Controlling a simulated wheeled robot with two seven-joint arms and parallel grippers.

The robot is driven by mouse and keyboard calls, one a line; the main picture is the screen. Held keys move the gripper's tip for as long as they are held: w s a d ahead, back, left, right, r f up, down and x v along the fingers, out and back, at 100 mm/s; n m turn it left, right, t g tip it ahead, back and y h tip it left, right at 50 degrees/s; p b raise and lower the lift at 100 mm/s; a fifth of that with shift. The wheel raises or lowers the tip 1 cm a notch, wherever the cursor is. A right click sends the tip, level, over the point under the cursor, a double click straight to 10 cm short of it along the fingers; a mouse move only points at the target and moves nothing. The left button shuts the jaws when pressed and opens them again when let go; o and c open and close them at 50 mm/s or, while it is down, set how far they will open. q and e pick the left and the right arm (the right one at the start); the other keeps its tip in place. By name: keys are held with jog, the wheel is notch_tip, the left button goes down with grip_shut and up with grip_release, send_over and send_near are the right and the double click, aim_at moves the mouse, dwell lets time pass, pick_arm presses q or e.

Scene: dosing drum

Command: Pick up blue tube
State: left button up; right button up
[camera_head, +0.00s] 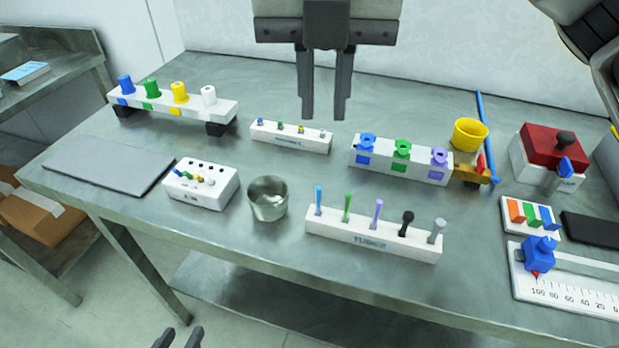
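A slim light-blue tube (318,199) stands upright at the left end of a long white rack (375,243) near the table's front. A green tube (347,207) and a purple tube (376,213) stand to its right, then a black-topped piece and a grey one. My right gripper (324,113) hangs fingers-down at the top middle, behind and well above the rack. Its fingers are apart with nothing between them. My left gripper (180,339) shows only its fingertips at the bottom edge, in front of the table. They are apart and empty.
A metal cup (268,199) stands just left of the rack. Behind it are a small white block (290,137) and a white holder with coloured pieces (402,160). A long blue rod (486,135) lies at the back right. A scale (565,283) is at right.

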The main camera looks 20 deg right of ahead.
send_over(319, 187)
notch_tip(319, 187, down, 8)
jog(key=shift+f, duration=3)
grip_shut()
